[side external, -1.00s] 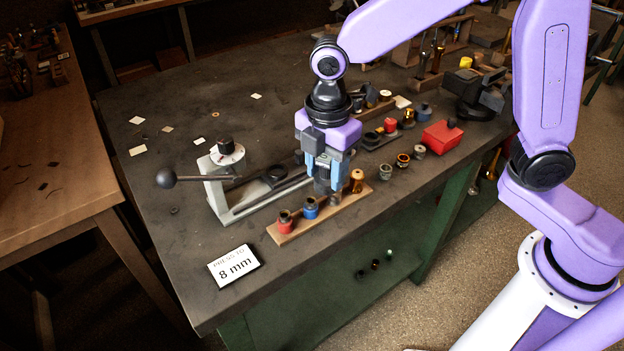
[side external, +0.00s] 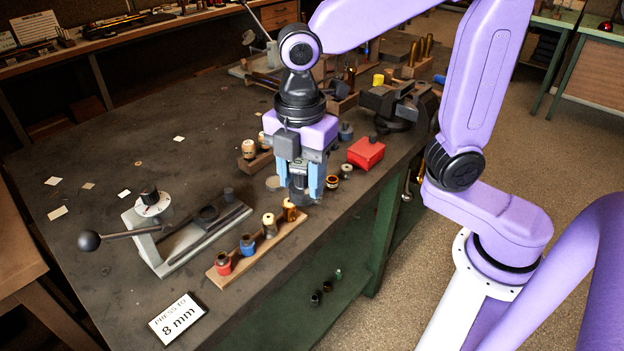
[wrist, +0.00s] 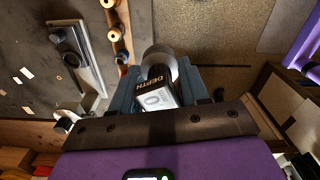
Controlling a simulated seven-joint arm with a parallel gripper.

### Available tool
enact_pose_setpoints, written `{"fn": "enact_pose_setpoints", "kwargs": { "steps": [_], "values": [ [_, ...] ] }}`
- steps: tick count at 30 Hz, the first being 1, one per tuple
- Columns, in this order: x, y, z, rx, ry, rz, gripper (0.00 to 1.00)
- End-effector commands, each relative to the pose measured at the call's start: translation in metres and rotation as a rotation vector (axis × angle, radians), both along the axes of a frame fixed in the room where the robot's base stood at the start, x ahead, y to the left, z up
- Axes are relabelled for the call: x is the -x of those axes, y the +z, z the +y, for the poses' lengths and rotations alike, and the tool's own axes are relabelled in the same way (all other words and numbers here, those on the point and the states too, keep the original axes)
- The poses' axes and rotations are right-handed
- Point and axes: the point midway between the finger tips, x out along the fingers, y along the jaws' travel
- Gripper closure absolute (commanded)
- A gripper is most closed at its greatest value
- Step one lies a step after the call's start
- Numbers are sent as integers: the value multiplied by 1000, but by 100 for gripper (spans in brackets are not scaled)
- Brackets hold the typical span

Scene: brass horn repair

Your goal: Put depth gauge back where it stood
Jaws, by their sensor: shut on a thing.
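The depth gauge (wrist: 160,78) is between my fingers in the wrist view. It has a pale round end, a dark body lettered DEPTH and a small display. My gripper (side external: 302,186) is shut on it and points down, just past the right end of the wooden rack (side external: 236,261). In the side view only the gauge's dark lower end (side external: 303,198) shows below the fingers. I cannot tell whether it touches the table. A pale round patch (side external: 273,183) lies on the table just left of my gripper.
The rack holds a red piece (side external: 223,263), a blue piece (side external: 247,244) and two brass-coloured ones. A press with a ball-ended lever (side external: 150,205) stands left. A red box (side external: 366,152) and small rings (side external: 346,170) are to the right, near the table edge. An "8 mm" card (side external: 178,318) lies in front.

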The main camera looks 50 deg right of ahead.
Motion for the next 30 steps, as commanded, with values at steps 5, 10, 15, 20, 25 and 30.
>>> {"fn": "enact_pose_setpoints", "kwargs": {
  "steps": [5, 10, 15, 20, 25, 30],
  "values": [
    [-56, -4, 13, 2, -85, 2, 99],
    [-113, -15, 16, 1, -165, 1, 99],
    [-169, -33, 7, 2, -244, 1, 99],
    [-220, -55, -12, 2, -318, 1, 99],
    [-265, -81, -37, 1, -389, -1, 99],
    [-291, -100, -59, 0, -434, -2, 99]
  ]
}}
